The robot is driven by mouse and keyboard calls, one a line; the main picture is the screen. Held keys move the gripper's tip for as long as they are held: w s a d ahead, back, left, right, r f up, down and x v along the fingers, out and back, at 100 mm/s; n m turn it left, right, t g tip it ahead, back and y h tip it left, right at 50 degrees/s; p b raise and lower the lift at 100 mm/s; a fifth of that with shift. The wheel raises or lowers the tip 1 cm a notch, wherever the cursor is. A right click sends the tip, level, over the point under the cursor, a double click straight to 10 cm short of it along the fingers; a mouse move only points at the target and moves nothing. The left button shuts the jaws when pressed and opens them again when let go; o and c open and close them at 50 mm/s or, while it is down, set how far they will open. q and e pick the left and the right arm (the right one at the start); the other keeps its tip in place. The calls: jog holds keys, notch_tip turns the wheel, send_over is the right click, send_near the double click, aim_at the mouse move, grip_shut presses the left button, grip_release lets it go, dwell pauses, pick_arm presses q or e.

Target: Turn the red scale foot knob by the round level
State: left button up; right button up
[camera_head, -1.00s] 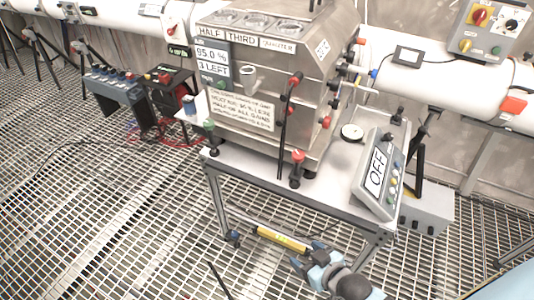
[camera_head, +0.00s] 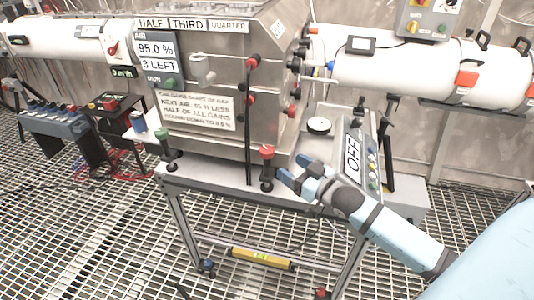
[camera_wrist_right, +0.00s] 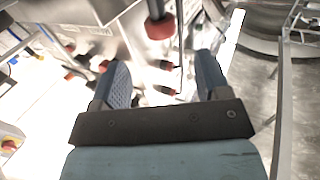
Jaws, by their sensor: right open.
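The red knob (camera_head: 267,152) sits on top of a dark foot at the front right corner of the steel machine. A round, pale disc with a dark rim, seemingly the round level (camera_head: 319,125), lies on the table top to its right. My right gripper (camera_head: 294,168) is open and empty, its blue fingers just right of the red knob and apart from it. In the right wrist view, a red knob (camera_wrist_right: 160,27) on a dark stem shows beyond the open fingers, between their lines. My left gripper is not in view.
A green knob (camera_head: 161,134) tops the front left foot. The steel machine (camera_head: 205,80) stands close behind the red knob, with several red-tipped levers on its right side. A tilted OFF panel (camera_head: 354,152) stands right of my gripper.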

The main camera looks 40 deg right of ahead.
aim_at(272, 156)
jog(key=x, duration=0.9)
jog(key=shift+w, duration=0.4)
